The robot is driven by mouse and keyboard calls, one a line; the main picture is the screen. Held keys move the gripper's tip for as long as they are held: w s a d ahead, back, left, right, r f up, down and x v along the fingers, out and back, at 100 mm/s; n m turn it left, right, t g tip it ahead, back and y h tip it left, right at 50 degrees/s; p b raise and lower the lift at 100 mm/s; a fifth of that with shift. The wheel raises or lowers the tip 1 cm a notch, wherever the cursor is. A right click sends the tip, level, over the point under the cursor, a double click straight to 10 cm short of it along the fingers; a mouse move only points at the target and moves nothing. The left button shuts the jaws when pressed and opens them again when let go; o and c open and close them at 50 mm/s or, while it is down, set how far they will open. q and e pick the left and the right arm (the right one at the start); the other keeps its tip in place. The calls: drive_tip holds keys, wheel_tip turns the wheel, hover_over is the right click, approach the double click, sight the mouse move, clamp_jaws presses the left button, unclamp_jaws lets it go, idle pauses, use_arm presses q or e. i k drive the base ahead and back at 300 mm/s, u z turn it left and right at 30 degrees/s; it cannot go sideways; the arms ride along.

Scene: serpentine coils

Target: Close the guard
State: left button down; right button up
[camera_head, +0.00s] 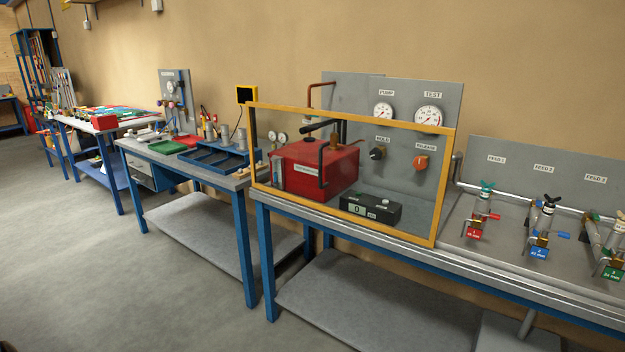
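The guard (443,190) is a clear panel in a yellow-orange frame on the near bench. It stands upright along the front edge, in front of a red box (300,170) with a black handle and a small black device (370,208) with a display. I cannot tell from this view whether it is fully shut or latched. Behind it, a grey panel (345,95) carries two gauges, a black knob (377,153) and a red-orange knob (421,162). Neither of my grippers is in view.
To the right, feed lines with valves (483,208) stand on the same bench, tagged red, blue and green. A second bench (250,180) with trays and fittings stands left, with cluttered tables farther back. The grey floor (80,250) at left is clear.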

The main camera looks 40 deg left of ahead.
sight(430, 242)
drive_tip(key=z, duration=0.05)
drive_tip(key=k, duration=0.5)
drive_tip(key=u, duration=1.35)
drive_tip(key=i, duration=1)
drive_tip(key=u, duration=0.55)
drive_tip(key=i, duration=1.25)
drive_tip(key=z, duration=0.7)
